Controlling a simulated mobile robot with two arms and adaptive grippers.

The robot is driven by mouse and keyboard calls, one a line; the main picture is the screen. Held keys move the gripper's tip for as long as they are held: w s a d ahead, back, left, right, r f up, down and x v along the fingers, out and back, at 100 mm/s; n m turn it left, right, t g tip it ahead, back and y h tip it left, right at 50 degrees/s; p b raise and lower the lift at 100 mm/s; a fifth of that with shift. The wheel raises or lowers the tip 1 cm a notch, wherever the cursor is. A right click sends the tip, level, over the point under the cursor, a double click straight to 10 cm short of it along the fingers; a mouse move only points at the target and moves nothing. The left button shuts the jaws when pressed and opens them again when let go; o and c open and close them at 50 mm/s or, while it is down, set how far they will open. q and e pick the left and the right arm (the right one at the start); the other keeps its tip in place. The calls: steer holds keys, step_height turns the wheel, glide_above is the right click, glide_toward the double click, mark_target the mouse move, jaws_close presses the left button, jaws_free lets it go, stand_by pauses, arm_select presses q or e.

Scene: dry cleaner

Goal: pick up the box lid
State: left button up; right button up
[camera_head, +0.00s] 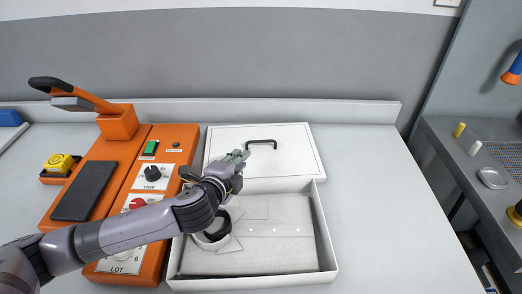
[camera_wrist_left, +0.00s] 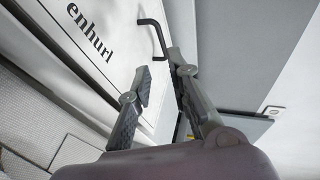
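The box lid (camera_head: 298,160) is a flat white panel with a black bar handle (camera_head: 262,141), lying at the back edge of the open white box (camera_head: 328,250). In the left wrist view the lid (camera_wrist_left: 120,70) bears dark lettering and its handle (camera_wrist_left: 150,28) rises just beyond the fingertips. My left gripper (camera_head: 240,156) is over the lid's left part, a little left of and in front of the handle. In the wrist view my left gripper (camera_wrist_left: 160,66) is open, with nothing visibly held. My right gripper is out of view.
The box holds a folded white garment (camera_head: 270,240), partly hidden by my left arm. An orange machine (camera_head: 165,170) with knobs stands left of the box. A yellow item (camera_head: 60,163) sits further left. The counter right of the box (camera_head: 380,200) is clear.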

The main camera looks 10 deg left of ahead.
arm_select(q)
glide_toward(260, 142)
steer(key=x, duration=0.3)
steer(key=shift+a+f+p, duration=0.1)
steer(key=shift+a+p, duration=0.2)
steer(key=shift+a, duration=0.05)
steer(key=x, duration=0.2)
steer(key=d+x, duration=0.1)
steer(key=x, duration=0.1)
steer(key=shift+w+p, duration=0.15)
steer(key=shift+p, duration=0.25)
steer(key=shift+w+f, duration=0.15)
steer(key=shift+w, duration=0.3)
steer(key=shift+c, duration=0.3)
jaws_close()
